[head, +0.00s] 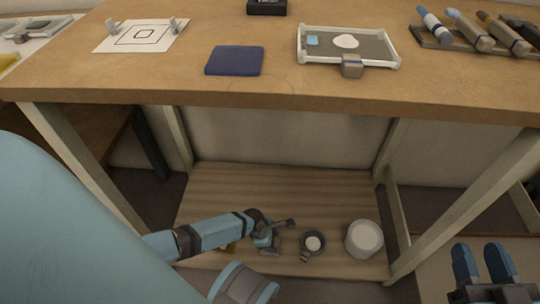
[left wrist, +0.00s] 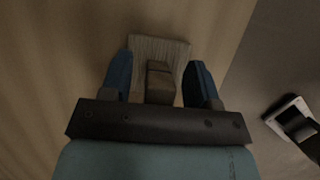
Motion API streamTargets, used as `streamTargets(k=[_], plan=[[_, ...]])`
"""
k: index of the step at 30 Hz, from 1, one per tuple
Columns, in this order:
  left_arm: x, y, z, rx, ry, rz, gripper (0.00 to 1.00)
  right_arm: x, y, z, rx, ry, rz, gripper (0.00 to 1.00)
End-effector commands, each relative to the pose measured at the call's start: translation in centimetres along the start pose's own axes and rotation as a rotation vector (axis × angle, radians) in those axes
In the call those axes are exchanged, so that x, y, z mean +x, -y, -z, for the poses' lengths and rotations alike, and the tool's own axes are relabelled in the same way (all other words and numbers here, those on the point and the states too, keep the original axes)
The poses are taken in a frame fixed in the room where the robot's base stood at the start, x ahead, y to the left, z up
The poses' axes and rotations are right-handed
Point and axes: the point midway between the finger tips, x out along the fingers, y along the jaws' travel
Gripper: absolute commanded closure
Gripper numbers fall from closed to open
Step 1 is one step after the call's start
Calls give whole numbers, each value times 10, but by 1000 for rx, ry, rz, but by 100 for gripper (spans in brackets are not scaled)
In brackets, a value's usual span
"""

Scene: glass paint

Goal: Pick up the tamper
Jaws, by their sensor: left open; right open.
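In the left wrist view the tamper (left wrist: 159,87) stands between the fingers of my left gripper (left wrist: 160,84). It has a brown block-like upper part and a wider, pale square base beyond it. The blue fingers are open on either side, with gaps visible. In the head view my left arm reaches down to the low wooden shelf, where the left gripper (head: 270,243) is small and partly hidden by its wrist; the tamper cannot be made out clearly there. My right gripper (head: 482,262) is open and empty at the lower right.
The tabletop (head: 200,85) above holds a blue pad (head: 234,60), a framed tray (head: 391,62) and several tools. Table legs flank the shelf.

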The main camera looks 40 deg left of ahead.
Motion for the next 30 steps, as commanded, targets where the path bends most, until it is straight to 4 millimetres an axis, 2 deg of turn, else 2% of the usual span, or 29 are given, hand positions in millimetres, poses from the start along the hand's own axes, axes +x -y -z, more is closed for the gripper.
streamTargets(k=[6, 13, 23, 26, 30], plan=[[-1, 0, -1, 0, 1, 0, 47, 0, 0, 1, -2, -1, 0, 60], [-1, 0, -1, 0, 1, 0, 100, 0, 0, 1, -1, 0, 1, 60], [-3, 0, -2, 0, 1, -1, 100, 0, 0, 3, 2, 1, 1, 60], [-10, 0, -5, 0, 2, -1, 100, 0, 0, 7, 14, 6, 4, 60], [-30, 0, -13, 0, 3, -1, 100, -1, 4, 14, 73, 32, 10, 60]])
